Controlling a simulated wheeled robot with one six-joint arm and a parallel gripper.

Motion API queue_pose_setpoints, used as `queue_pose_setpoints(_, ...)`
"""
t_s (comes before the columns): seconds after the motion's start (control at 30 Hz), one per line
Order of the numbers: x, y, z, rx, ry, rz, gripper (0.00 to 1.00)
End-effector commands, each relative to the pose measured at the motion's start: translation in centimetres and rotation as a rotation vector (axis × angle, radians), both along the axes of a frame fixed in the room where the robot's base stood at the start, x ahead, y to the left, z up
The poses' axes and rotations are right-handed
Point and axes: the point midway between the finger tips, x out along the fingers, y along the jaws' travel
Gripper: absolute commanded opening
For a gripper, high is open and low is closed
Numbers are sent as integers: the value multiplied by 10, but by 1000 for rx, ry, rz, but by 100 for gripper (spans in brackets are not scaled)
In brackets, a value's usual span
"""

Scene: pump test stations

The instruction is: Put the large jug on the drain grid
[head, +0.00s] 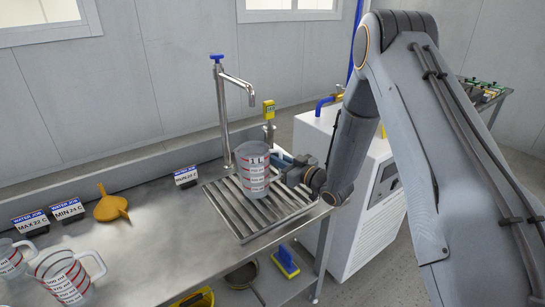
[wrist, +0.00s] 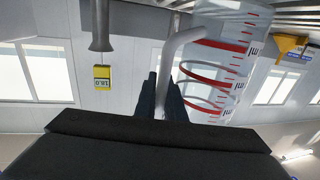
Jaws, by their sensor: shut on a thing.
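The large jug (head: 252,172), clear with red bands and a "1 L" mark, stands upright over the drain grid (head: 225,208), below the tap. I cannot tell whether its base touches the bars. My gripper (head: 287,168) comes from the right and is shut on the jug's handle. In the wrist view the fingers (wrist: 163,95) close around the pale handle (wrist: 180,48), with the jug wall (wrist: 235,60) to the right. The jug's far side is hidden.
A steel tap (head: 225,100) with a blue knob rises behind the grid, near a yellow thermometer (head: 268,110). Two smaller jugs (head: 66,278) (head: 10,262), label signs (head: 70,210) and an orange funnel (head: 112,206) are on the left counter. A white cabinet (head: 355,200) stands right.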

Motion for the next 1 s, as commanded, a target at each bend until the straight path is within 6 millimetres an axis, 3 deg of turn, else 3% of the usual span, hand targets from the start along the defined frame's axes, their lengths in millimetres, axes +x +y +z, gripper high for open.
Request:
queue_pose_setpoints(0.03, 0, 0, -2, 0, 0, 0, 11)
queue_pose_setpoints(0.13, 0, 0, -1, 0, 0, 0, 28)
queue_pose_setpoints(0.53, -1, -1, 3, 1, 1, -1, 28)
queue_pose_setpoints(1.0, -62, -64, 1, 1, 2, -3, 28)
